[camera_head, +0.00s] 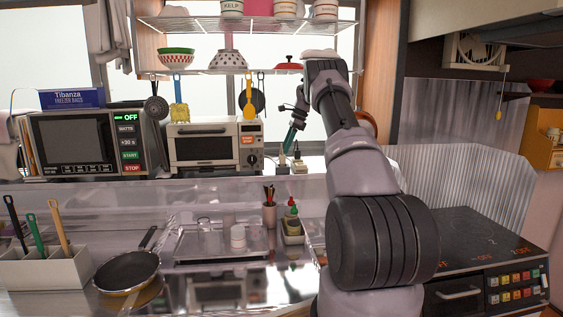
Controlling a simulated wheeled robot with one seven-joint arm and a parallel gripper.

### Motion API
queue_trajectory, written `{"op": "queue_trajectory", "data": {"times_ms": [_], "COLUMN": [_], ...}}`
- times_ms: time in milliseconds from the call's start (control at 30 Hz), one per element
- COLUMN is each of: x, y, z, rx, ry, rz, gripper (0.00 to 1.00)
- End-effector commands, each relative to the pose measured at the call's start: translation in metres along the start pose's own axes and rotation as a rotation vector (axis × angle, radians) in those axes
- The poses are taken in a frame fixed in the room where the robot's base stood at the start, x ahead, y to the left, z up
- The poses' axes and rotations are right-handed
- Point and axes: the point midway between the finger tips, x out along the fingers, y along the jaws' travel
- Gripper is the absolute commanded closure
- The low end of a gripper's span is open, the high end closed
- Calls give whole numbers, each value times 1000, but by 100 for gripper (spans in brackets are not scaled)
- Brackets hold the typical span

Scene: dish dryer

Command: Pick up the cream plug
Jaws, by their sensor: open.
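A small cream block (299,167), which looks like the cream plug, sits on the back ledge to the right of the toaster oven. It is tiny here, and a dark upright piece shows just above it. I cannot tell its exact shape. My arm reaches up and back over the counter. My gripper (292,108) is small and dark at the arm's far end, above the ledge and apart from the cream block. It is open, with nothing seen in it. A slim teal thing (290,138) shows just below it; I cannot tell whether they touch.
The toaster oven (205,150) and microwave (80,143) stand left on the ledge. A wire shelf (240,70) with bowls hangs above. The stove (485,240) is at right.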

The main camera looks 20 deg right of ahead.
Motion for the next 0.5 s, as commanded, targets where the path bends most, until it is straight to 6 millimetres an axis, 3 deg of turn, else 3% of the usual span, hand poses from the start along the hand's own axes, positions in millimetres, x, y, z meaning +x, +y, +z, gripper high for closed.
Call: {"op": "queue_trajectory", "data": {"times_ms": [300, 500], "x": [44, 54], "y": [-5, -5], "z": [-4, -4], "rx": [-1, -1], "ry": [0, 0], "rz": [1, -1], "gripper": [38, 38]}}
